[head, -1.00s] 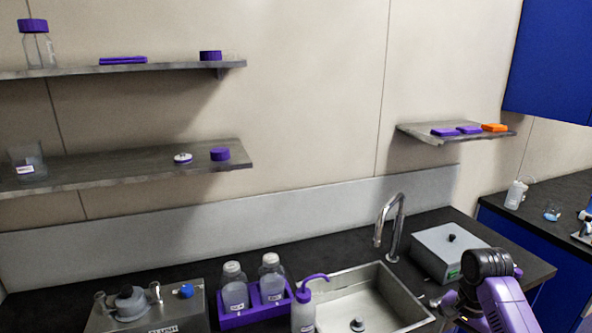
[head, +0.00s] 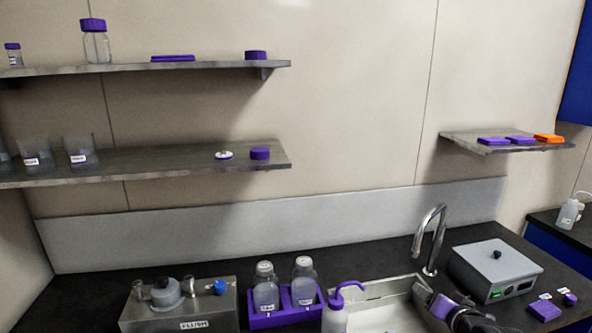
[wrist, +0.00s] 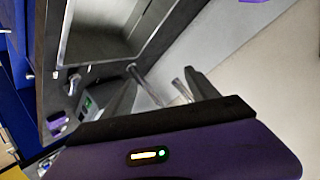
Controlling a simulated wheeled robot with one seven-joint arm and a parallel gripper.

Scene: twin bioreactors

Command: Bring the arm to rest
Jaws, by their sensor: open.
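My arm (head: 462,312) shows at the bottom edge of the head view, a dark and purple link in front of the sink's right side. My gripper's fingers are not clear there. In the wrist view my gripper (wrist: 160,92) has its two dark fingers spread apart, with nothing held between them. The sink (wrist: 105,28) lies beyond the fingers at the upper left of that view. A metal faucet shows behind the fingertips.
The sink (head: 392,290) has a curved faucet (head: 430,240) behind it. A grey box (head: 495,268) stands to its right. A wash bottle (head: 335,312) and a purple rack (head: 262,320) with two bottles stand to its left. Shelves (head: 200,158) hang above.

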